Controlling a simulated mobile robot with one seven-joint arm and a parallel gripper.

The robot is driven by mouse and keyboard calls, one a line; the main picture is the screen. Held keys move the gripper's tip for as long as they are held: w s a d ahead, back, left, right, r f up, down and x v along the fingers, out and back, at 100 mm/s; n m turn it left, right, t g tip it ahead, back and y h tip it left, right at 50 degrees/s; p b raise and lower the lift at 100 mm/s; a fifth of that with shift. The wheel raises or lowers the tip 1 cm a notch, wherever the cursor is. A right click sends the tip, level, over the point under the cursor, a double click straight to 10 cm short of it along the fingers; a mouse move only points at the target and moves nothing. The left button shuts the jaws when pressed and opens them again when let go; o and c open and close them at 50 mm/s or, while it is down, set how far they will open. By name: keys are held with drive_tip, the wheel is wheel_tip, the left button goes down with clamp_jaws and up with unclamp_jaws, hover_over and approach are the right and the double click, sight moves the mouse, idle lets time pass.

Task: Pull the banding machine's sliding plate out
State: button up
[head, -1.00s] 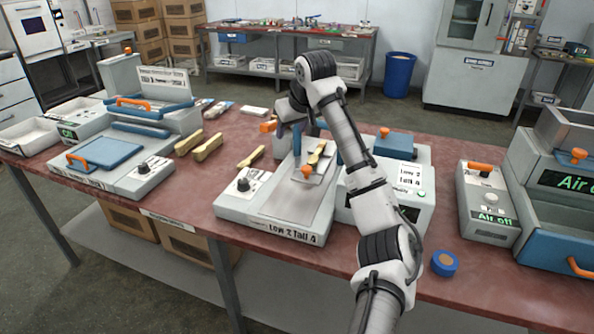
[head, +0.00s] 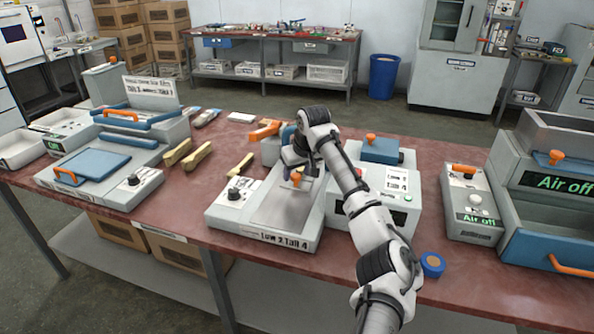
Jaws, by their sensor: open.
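The banding machine (head: 285,217) is the grey unit in the middle of the table, with a label reading "Low 2 Tall 4" on its front edge. Its sliding plate (head: 307,183) is a small metal plate with an orange knob (head: 296,175), toward the back of a smooth metal bed. My gripper (head: 294,163) is open, pointing down over the plate just behind and above the knob. I cannot tell whether it touches the knob. My gripper and wrist hide the back of the plate and whatever lies on it.
A grey box with a blue top (head: 386,150) stands right of the banding machine, partly behind my arm. Wooden pieces (head: 197,156) lie to the left. A blue roll (head: 432,263) sits near the front edge. Grey "Air off" units (head: 474,217) stand at the right.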

drive_tip(key=shift+w+a+f, duration=0.1)
drive_tip(key=shift+w+f, duration=0.05)
drive_tip(key=shift+f, duration=0.3)
clamp_jaws()
drive_tip(key=shift+a, duration=0.1)
